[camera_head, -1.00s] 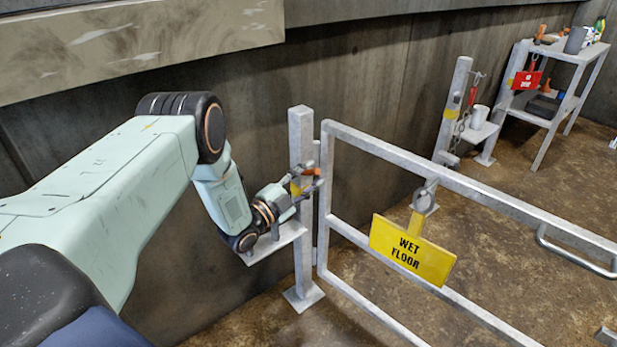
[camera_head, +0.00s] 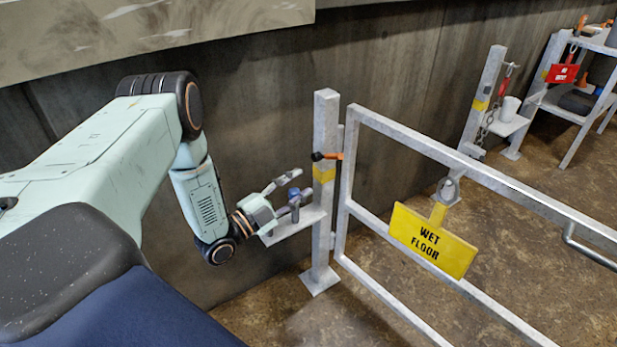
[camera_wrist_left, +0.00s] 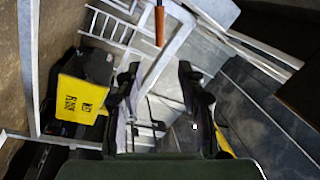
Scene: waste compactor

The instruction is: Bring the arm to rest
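My left gripper (camera_head: 298,186) is in front of the gate post, left of it and above a small grey ledge (camera_head: 295,224). Its fingers are spread and nothing shows held between them. In the left wrist view the two fingers (camera_wrist_left: 160,80) also stand apart with a gap. A small orange handle with a black end (camera_head: 328,156) sits on the post (camera_head: 326,205), apart from the fingertips. The orange handle also shows in the left wrist view (camera_wrist_left: 160,27), beyond the fingers. My right gripper is in neither view.
A grey metal gate (camera_head: 400,146) stands right of the post, with a yellow wet floor sign (camera_head: 434,240) hanging on it. A second post (camera_head: 484,100) with a chain and a white cup (camera_head: 510,108) stands behind. A concrete wall (camera_head: 260,95) runs behind my arm.

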